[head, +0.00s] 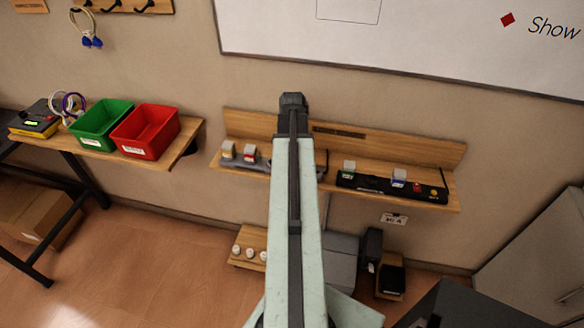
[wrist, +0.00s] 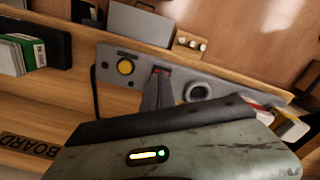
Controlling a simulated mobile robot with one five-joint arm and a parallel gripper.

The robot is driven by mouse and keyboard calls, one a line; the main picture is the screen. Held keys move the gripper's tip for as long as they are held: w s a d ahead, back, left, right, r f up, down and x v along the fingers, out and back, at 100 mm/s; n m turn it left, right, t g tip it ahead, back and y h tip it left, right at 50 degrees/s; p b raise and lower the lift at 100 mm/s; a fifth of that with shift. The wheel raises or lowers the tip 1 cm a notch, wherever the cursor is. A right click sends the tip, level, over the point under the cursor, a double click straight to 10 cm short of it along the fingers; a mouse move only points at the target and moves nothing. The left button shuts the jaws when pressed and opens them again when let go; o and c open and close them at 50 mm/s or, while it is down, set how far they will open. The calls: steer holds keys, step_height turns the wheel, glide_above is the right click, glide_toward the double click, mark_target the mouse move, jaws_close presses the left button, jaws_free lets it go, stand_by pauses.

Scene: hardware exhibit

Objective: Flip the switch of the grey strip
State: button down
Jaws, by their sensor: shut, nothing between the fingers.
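The grey strip (head: 262,168) lies on the wooden wall shelf in the head view, left of my arm, which hides part of it. In the wrist view the grey strip (wrist: 112,74) shows a round yellow button (wrist: 125,67), a small red switch (wrist: 161,72) and a round socket (wrist: 197,91). My gripper (wrist: 158,82) is shut and empty, with its fingertips over the strip at the red switch, covering part of it. I cannot tell whether they touch. In the head view the gripper is hidden.
A black strip (head: 372,184) with plugs lies right of my arm on the shelf. Blocky plugs (head: 249,153) sit on the grey strip's left end. A green bin (head: 101,124) and a red bin (head: 146,130) stand on the left table. A wooden back panel rises behind the strips.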

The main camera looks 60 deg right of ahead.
steer(key=shift+f, duration=0.25)
step_height(320, 180, up, 7)
steer(key=p, duration=0.6)
steer(key=shift+p, duration=0.35)
